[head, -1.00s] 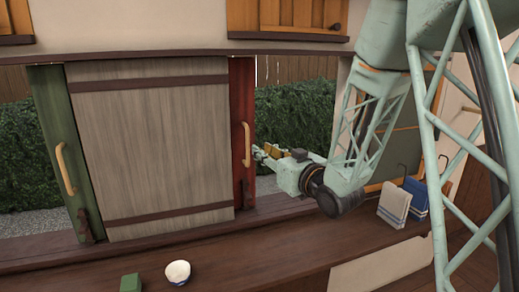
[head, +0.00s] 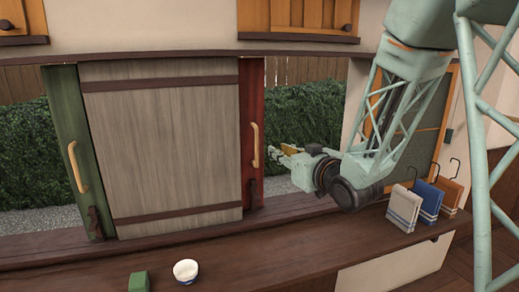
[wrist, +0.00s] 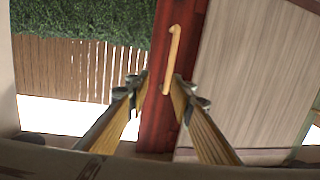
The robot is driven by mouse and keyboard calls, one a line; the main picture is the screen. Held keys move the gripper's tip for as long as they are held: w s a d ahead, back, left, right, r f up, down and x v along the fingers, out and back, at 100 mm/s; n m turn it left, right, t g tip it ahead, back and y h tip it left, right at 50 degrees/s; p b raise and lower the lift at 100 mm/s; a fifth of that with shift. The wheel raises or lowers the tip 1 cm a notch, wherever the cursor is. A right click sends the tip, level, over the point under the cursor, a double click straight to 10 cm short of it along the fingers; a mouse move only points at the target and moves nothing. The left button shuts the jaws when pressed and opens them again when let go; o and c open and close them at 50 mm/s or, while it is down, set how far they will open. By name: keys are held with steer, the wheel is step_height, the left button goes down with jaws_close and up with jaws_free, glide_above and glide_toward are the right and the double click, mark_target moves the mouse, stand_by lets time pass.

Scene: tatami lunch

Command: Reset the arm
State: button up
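My arm reaches in from the right of the head view, with my gripper (head: 277,151) in front of the open gap, just right of the red door edge (head: 251,187). In the wrist view, my gripper (wrist: 160,88) has its two fingers apart with nothing between the tips. The tan handle (wrist: 171,60) on the red edge shows beyond the fingertips. It also shows in the head view (head: 255,145), apart from the gripper.
A grey wooden panel (head: 163,150) and a green edge with a tan handle (head: 76,165) stand left. A white cup (head: 186,271) and green block (head: 139,282) sit on the dark counter (head: 300,245). Hanging cloths (head: 404,208) are near my arm at right.

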steer(key=s+d+r+m+g+h, duration=0.1)
steer(key=s+d+m+g+h, duration=0.2)
steer(key=s+d, duration=0.6)
steer(key=s+d+r+g+h, duration=0.15)
steer(key=s+d+h, duration=0.3)
steer(key=s, duration=0.85)
steer(key=s+f+m+g, duration=0.1)
steer(key=s+g, duration=0.2)
steer(key=s, duration=1.4)
steer(key=s+f+m+g, duration=0.1)
steer(key=s+f+g, duration=0.1)
steer(key=s, duration=1.4)
steer(key=shift+s+d+f+g, duration=0.15)
steer(key=shift+s+f+g, duration=0.2)
steer(key=shift+g, duration=0.5)
steer(key=shift+r+y, duration=0.1)
steer(key=shift+y, duration=0.15)
